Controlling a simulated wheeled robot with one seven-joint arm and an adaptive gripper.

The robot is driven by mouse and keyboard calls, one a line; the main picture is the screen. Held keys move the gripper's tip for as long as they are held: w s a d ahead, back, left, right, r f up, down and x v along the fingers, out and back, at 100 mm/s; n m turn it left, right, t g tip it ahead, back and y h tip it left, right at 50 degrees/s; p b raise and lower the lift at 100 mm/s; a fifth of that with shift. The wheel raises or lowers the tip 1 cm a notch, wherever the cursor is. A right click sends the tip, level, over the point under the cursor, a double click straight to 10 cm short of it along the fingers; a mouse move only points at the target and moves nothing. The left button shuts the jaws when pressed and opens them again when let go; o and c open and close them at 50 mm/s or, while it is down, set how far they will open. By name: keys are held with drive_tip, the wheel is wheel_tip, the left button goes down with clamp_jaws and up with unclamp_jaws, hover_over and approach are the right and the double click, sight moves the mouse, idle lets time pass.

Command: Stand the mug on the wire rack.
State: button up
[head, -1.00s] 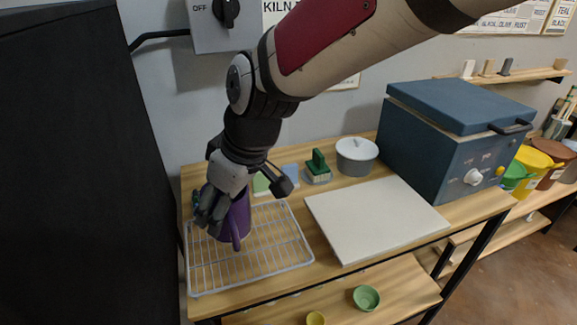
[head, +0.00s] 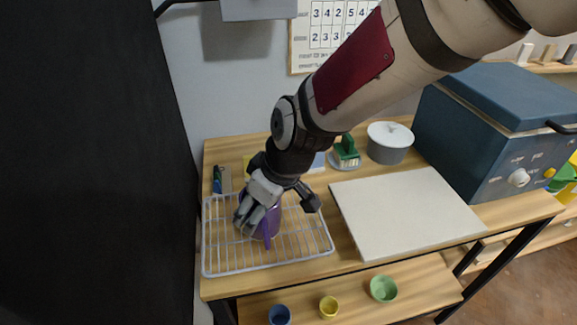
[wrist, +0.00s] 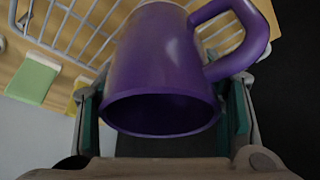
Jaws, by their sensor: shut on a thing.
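The purple mug (head: 269,225) is in my gripper (head: 280,208) over the wire rack (head: 225,262). The wrist view shows the mug (wrist: 160,55) between the two fingers, its dark open rim toward the camera and its handle to the right. My gripper (wrist: 164,100) is shut on the mug's body, a finger on each side. The mug looks about upright in the head view, with its handle toward the front. Its base is hidden in the wrist view. I cannot tell whether it touches the wires.
Right of the rack lies a pale board (head: 405,215). A dark panel (head: 90,170) stands close on the left. Small bowls sit on the lower shelf (head: 355,300).

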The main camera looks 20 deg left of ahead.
drive_tip(key=shift+f, duration=0.2)
drive_tip(key=shift+f, duration=0.1)
drive_tip(key=shift+f, duration=0.1)
drive_tip(key=o, duration=1.4)
